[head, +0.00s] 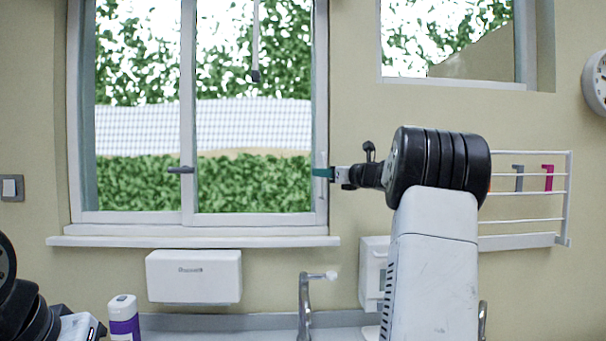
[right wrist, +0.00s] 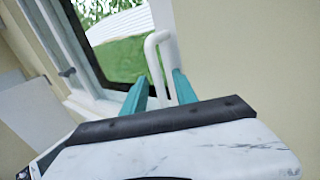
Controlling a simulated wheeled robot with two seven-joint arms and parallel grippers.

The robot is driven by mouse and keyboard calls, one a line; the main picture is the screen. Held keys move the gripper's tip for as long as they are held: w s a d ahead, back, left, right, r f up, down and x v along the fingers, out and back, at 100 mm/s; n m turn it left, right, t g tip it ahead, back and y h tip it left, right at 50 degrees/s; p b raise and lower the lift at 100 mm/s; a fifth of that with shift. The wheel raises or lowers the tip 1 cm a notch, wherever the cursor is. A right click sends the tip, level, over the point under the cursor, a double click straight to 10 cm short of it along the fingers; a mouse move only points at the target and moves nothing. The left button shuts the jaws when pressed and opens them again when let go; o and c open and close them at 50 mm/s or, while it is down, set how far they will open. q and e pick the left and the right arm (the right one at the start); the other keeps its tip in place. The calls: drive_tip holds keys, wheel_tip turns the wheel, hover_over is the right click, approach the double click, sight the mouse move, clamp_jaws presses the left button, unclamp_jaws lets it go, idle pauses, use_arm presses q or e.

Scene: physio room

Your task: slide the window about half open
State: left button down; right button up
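The window (head: 188,120) has two panes side by side in a white frame, and its right sash (head: 255,219) reaches the right side of the frame, so it looks shut. A white bar handle (head: 321,190) stands upright on the sash's right edge. It shows as a white loop in the right wrist view (right wrist: 154,66). My right gripper (head: 325,172) is at this handle, its teal fingers (right wrist: 160,90) apart on either side of the bar, with gaps visible. Of my left arm, only a part shows at the lower left (head: 80,326); its fingers are not visible.
A dark latch (head: 180,170) sits on the middle upright. Below the sill (head: 195,241) are a white dispenser (head: 194,276), a tap (head: 305,305) and a purple-white bottle (head: 124,318). A white wall rack (head: 525,220) is right of my right arm.

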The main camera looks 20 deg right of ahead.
drive_tip(key=shift+w+a, duration=0.1)
drive_tip(key=shift+w, duration=0.25)
clamp_jaws()
idle(1.2)
